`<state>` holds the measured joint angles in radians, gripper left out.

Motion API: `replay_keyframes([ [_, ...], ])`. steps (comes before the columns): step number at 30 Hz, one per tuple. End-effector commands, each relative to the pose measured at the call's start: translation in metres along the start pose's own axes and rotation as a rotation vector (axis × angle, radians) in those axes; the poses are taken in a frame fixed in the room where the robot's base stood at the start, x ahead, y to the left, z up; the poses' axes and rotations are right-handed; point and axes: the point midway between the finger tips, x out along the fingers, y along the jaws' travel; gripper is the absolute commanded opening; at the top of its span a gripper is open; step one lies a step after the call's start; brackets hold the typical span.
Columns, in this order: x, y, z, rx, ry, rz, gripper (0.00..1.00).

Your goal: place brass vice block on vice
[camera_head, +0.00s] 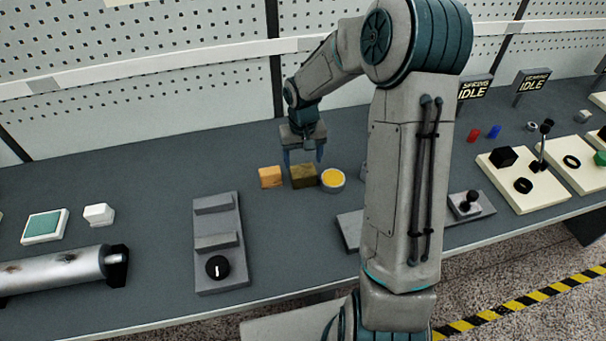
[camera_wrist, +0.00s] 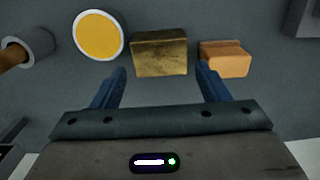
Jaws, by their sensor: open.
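The brass vice block (camera_head: 304,177) is a dull yellow-brown block on the grey bench, between a copper-orange block and a yellow-topped round container. It also shows in the wrist view (camera_wrist: 159,54). My gripper (camera_head: 304,160) is open, its two blue fingers pointing down by the brass block. In the wrist view my fingertips (camera_wrist: 161,72) lie on either side of the block's near edge, with nothing held. The vice (camera_head: 218,243), a grey plate with two raised jaws and a black knob, lies nearer the front, left of my gripper. The space between its jaws looks empty.
The copper-orange block (camera_head: 270,177) and the round container (camera_head: 333,180) stand close beside the brass block. A metal cylinder (camera_head: 55,272), a white block (camera_head: 98,214) and a teal-topped pad (camera_head: 44,226) are at left. Cream boards (camera_head: 525,190) sit at right.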

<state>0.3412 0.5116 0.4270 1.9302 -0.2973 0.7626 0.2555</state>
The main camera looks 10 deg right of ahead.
Motion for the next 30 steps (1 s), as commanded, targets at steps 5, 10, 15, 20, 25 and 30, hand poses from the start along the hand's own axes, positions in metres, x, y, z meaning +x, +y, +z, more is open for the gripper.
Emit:
replay_keyframes([
  [5,0.010,0.000,0.001,-0.002,-0.001,0.000,0.69],
  [10,0.028,0.000,0.001,-0.002,-0.003,-0.001,0.69],
  [15,0.050,0.000,0.000,-0.001,-0.002,0.000,0.69],
  [20,0.058,0.000,0.000,-0.001,0.000,-0.001,0.69],
  [25,0.059,0.000,0.000,-0.001,0.001,0.000,0.69],
  [30,0.058,0.000,0.000,-0.001,0.001,0.000,0.30],
])
